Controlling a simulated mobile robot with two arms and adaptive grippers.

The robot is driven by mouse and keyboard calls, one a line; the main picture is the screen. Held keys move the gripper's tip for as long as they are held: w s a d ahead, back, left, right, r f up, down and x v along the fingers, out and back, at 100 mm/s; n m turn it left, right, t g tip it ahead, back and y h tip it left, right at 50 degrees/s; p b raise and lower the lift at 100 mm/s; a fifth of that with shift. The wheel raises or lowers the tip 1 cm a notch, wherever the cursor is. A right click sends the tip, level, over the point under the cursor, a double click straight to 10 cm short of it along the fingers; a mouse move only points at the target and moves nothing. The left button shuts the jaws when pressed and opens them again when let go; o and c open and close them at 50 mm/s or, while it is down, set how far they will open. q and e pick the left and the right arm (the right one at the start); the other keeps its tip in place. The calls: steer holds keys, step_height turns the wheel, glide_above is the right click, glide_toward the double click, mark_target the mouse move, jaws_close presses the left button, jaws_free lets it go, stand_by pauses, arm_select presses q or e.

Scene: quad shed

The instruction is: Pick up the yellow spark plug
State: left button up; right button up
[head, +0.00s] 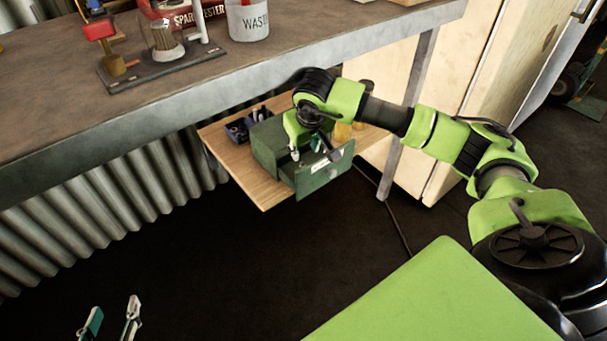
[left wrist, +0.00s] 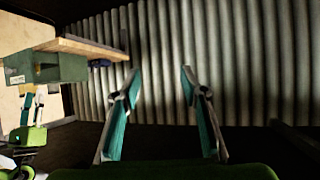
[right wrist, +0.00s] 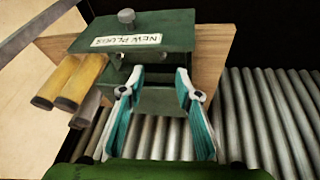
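No yellow spark plug is recognisable in any view. A green box (head: 268,146) on the low wooden shelf has its drawer (head: 325,178) pulled out. In the right wrist view the drawer front (right wrist: 150,38) bears a "NEW PLUGS" label. The drawer's inside is largely hidden by my right arm and the viewing angle. My right gripper (head: 313,155) is at the drawer, fingers apart; its fingertips (right wrist: 160,72) show nothing between them. My left gripper (head: 112,312) hangs low at the left, away from the box; its fingertips (left wrist: 160,72) are apart and empty.
Yellow dark-ended cylinders (right wrist: 72,82) stand beside the box. A dark blue holder (head: 238,131) is left of it. Floor (head: 220,260) in front is clear.

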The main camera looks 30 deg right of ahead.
mark_target(303, 163)
steer(key=b+x, duration=0.1)
steer(key=x, duration=0.2)
steer(key=b+x, duration=0.1)
steer(key=x, duration=0.2)
steer(key=b+x, duration=0.1)
steer(key=x, duration=0.2)
steer(key=shift+s+a+f, duration=0.15)
steer(key=shift+a+f, duration=0.15)
steer(key=shift+f, duration=0.2)
steer(key=shift+d+f, duration=0.1)
steer(key=shift+f, duration=0.05)
arm_select(q)
steer(key=w+d+r+t+h, duration=0.1)
steer(key=r+t, duration=0.3)
steer(key=r, duration=0.4)
steer(key=w+d+r+t+h, duration=0.1)
steer(key=w+d+r+t, duration=0.1)
steer(key=r+t, duration=0.2)
step_height(303, 163, up, 4)
steer(key=shift+w+f+h, duration=0.15)
steer(key=shift+w+h, duration=0.2)
steer(key=shift+h, duration=0.05)
arm_select(e)
jaws_close()
